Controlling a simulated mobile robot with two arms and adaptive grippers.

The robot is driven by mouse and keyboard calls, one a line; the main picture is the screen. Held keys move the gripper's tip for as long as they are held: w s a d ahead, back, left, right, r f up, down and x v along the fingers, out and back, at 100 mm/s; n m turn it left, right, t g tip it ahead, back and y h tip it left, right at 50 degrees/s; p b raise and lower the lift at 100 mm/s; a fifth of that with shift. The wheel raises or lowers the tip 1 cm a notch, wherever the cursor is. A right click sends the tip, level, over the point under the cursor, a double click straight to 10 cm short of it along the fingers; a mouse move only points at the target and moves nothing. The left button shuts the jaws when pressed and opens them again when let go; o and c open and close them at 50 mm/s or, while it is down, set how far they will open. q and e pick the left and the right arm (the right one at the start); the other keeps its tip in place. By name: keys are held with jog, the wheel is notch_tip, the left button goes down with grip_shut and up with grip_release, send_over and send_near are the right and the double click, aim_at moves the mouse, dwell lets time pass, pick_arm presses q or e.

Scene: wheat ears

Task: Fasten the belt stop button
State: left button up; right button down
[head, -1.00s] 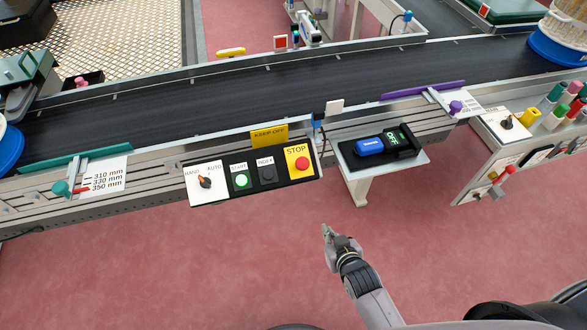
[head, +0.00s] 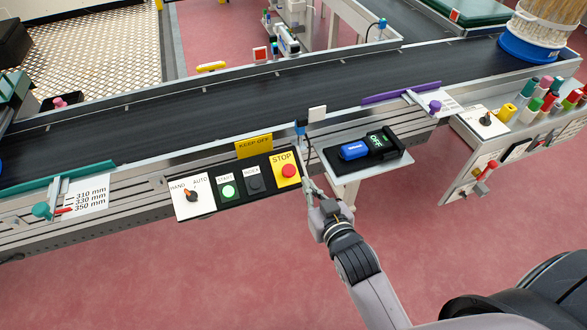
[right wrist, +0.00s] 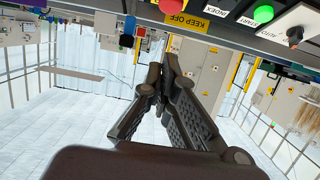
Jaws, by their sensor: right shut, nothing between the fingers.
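The red stop button (head: 289,171) sits on a yellow plate marked STOP at the right end of the black control panel (head: 236,203). In the right wrist view the red button (right wrist: 171,6) shows at the top edge, partly cut off. My right gripper (head: 307,182) is shut and empty, just to the right of the yellow plate and slightly below the button in the head view. In the right wrist view its fingers (right wrist: 162,72) meet at the tips, apart from the button. My left gripper is not in view.
The panel also has a HAND/AUTO knob (head: 191,195), a green start button (head: 228,191) and a black index button (head: 255,183). A small shelf (head: 345,180) with a blue device (head: 354,150) is right of my gripper. The conveyor belt (head: 250,95) runs behind.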

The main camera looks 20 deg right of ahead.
send_near(290, 165)
jog(key=w+r, duration=0.3)
jog(key=w, duration=0.1)
jog(key=shift+w+a+f, duration=0.1)
jog(key=shift+w+f, duration=0.3)
jog(key=shift+f, duration=0.2)
jog(key=shift+w+a+f, duration=0.1)
jog(key=shift+w+f, duration=0.35)
jog(key=shift+f, duration=0.2)
jog(key=shift+w+f, duration=0.25)
jog(key=shift+f, duration=0.15)
jog(key=shift+w+f+b, duration=0.2)
jog(key=shift+f+b, duration=0.1)
jog(key=shift+f, duration=0.15)
jog(key=shift+w+f+b, duration=0.25)
jog(key=shift+f+b, duration=0.05)
jog(key=shift+f, duration=0.2)
jog(key=shift+r, duration=0.1)
